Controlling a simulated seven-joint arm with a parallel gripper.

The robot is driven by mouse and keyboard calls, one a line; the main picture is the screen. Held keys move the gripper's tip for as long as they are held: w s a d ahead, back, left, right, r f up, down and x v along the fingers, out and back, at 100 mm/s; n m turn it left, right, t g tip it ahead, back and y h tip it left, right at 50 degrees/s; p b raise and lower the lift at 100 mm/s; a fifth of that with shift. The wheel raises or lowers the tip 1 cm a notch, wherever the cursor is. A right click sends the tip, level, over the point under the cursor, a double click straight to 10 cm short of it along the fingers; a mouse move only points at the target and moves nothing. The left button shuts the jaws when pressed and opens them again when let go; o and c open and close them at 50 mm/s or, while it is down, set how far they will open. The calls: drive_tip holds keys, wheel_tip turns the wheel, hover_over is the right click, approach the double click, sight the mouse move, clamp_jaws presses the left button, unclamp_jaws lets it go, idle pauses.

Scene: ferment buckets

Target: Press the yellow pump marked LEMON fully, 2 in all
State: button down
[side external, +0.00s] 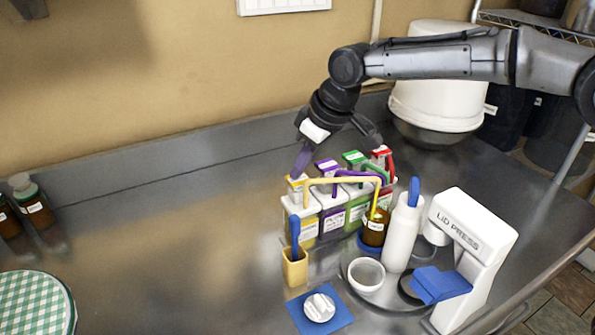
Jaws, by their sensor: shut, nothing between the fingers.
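The yellow pump (296,184) tops the leftmost of a row of white bottles, and its long yellow spout reaches right over an amber jar (374,229). Its white bottle (301,214) carries a yellow label, too small to read. My gripper (302,169) is shut and empty, pointing down with its fingertips right at or just above the yellow pump's head. I cannot tell whether they touch it. The pump head appears roughly level with its neighbours. The contents of the amber jar are hidden.
Purple (327,166), green (354,157) and red (381,151) pumps stand close on the right. A white squeeze bottle (403,235), white bowl (366,275), lid press (468,250) and yellow cup (295,268) crowd the front. The left counter is mostly clear.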

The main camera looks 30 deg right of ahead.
drive_tip(key=shift+f, duration=0.5)
drive_tip(key=shift+r, duration=1.8)
drive_tip(key=shift+f, duration=0.2)
